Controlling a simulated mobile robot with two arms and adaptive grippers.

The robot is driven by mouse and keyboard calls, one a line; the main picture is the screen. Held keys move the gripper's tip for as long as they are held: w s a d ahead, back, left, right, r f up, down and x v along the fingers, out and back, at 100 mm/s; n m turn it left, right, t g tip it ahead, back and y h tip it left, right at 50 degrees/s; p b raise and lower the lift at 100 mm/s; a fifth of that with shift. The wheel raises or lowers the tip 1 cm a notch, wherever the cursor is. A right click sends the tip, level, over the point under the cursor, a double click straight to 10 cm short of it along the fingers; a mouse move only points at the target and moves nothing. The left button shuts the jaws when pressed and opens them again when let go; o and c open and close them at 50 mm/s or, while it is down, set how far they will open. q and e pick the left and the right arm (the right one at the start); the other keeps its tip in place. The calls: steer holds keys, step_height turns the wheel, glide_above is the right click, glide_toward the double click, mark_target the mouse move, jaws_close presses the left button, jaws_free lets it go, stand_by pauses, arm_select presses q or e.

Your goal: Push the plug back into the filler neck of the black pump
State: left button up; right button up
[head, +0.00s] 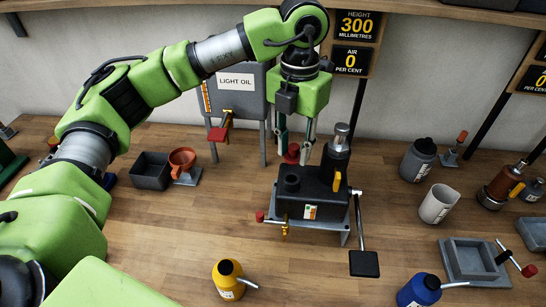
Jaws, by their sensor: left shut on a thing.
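The black pump (322,206) stands on a grey metal base in the middle of the bench. Its filler neck (291,182) is a round raised opening on the left of its top. My left gripper (294,147) points down above and behind the neck in the picture. It is shut on a red plug (292,155), which appears apart from the neck. The exact gap in depth is hard to tell. My right gripper is not in view.
A dark cylinder (337,152) rises from the pump beside the neck, and a pedal lever (364,262) sticks out in front. The light oil tank (238,90) stands behind. Yellow (228,281) and blue (418,291) oil cans stand in front.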

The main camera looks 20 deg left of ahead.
mark_target(293, 157)
arm_select(q)
steer(key=shift+w+f+b, duration=0.15)
steer(key=shift+f+b, duration=0.7)
steer(key=shift+f, duration=0.75)
steer(key=shift+f+b, duration=1.15)
steer(key=shift+f, duration=0.4)
steer(key=shift+b, duration=0.35)
steer(key=shift+f+b, duration=0.15)
steer(key=shift+b, duration=0.4)
stand_by(0.5)
